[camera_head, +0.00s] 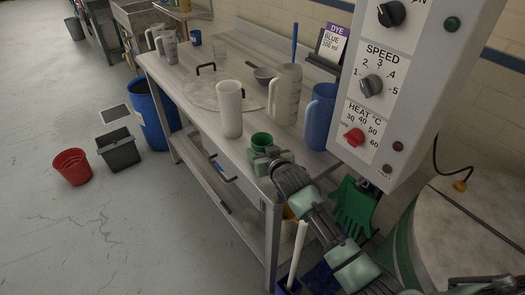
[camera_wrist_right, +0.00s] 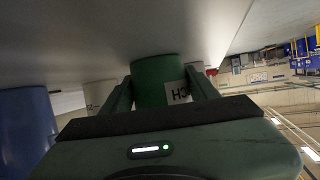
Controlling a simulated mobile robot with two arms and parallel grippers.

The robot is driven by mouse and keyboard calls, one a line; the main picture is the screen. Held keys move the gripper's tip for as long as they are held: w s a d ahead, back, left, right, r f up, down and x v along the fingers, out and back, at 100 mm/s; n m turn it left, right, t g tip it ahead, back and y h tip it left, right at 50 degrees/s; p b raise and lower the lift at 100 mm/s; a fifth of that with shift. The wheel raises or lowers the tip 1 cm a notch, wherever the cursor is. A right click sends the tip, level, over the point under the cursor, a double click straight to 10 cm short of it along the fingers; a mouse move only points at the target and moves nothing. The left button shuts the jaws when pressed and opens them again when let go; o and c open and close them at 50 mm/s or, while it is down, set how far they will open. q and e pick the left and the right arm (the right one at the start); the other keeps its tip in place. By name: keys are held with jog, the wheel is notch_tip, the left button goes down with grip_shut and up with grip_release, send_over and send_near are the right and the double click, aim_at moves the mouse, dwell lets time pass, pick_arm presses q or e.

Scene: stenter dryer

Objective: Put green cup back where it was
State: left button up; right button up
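The green cup (camera_head: 262,141) is at the front edge of the steel table, near its right end. In the right wrist view the cup (camera_wrist_right: 158,80) sits between the two fingers and shows part of a white label with dark letters. My right gripper (camera_head: 263,152) reaches in from the lower right, its fingers closed against both sides of the cup. I cannot tell whether the cup's base touches the tabletop. My left gripper is not in view.
A white cylinder (camera_head: 229,108), a beige jug (camera_head: 286,94) and a blue jug (camera_head: 320,117) stand close around the cup. A round lid (camera_head: 205,95) lies behind. The control box (camera_head: 400,80) overhangs at the right. A green glove (camera_head: 354,207) hangs below it.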

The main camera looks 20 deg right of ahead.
jog(key=shift+o, duration=1.2)
jog(key=shift+r, duration=0.2)
jog(key=v, duration=1.2)
jog(key=shift+r+b, duration=0.1)
jog(key=shift+b, duration=0.25)
